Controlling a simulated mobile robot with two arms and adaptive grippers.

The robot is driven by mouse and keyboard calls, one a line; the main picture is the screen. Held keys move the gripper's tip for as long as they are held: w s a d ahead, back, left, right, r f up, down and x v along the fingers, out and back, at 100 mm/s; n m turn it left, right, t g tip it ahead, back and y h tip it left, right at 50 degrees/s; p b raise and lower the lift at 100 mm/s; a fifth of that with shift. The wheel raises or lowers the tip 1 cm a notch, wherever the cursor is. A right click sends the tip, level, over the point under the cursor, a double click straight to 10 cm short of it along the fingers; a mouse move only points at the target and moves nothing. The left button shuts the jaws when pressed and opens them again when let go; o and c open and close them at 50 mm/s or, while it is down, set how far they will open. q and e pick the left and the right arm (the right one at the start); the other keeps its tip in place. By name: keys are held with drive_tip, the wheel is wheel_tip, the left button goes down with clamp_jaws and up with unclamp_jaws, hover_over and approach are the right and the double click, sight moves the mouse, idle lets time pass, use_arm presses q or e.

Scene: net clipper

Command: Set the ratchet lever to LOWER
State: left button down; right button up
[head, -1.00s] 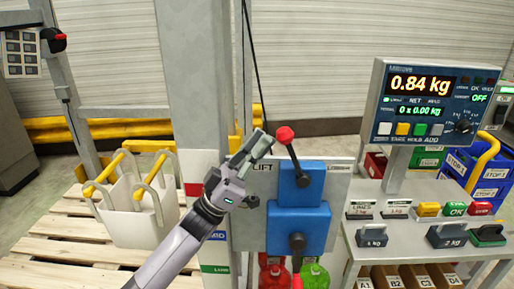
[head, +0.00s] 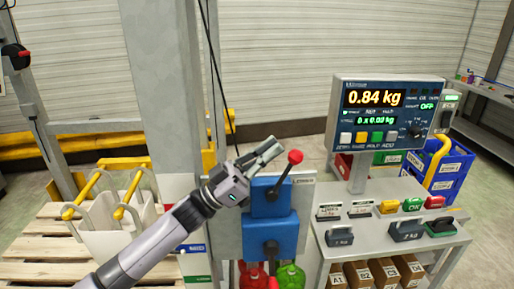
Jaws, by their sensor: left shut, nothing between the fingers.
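The ratchet lever (head: 284,175) is a black rod with a red ball on top. It rises from the upper blue block (head: 268,202) of the hoist and leans up to the right. My left gripper (head: 276,148) is shut and empty. Its fingertips are just left of the red ball, beside the lever; whether they touch it I cannot tell. The gripper hides part of the plate behind, including the label beside the lever. My right gripper is not in view.
The grey post (head: 165,90) stands left of the hoist, with a cable near it. A scale display (head: 385,112) and a bench (head: 390,238) with weights and buttons are at the right. A white bag (head: 118,232) sits on a pallet at the left.

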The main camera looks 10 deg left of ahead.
use_arm(q)
drive_tip(key=shift+w+d+m+g+y+p, duration=0.3)
drive_tip(key=shift+d+g+y+p, duration=0.2)
drive_tip(key=shift+d+p, duration=0.2)
drive_tip(key=shift+s, duration=0.1)
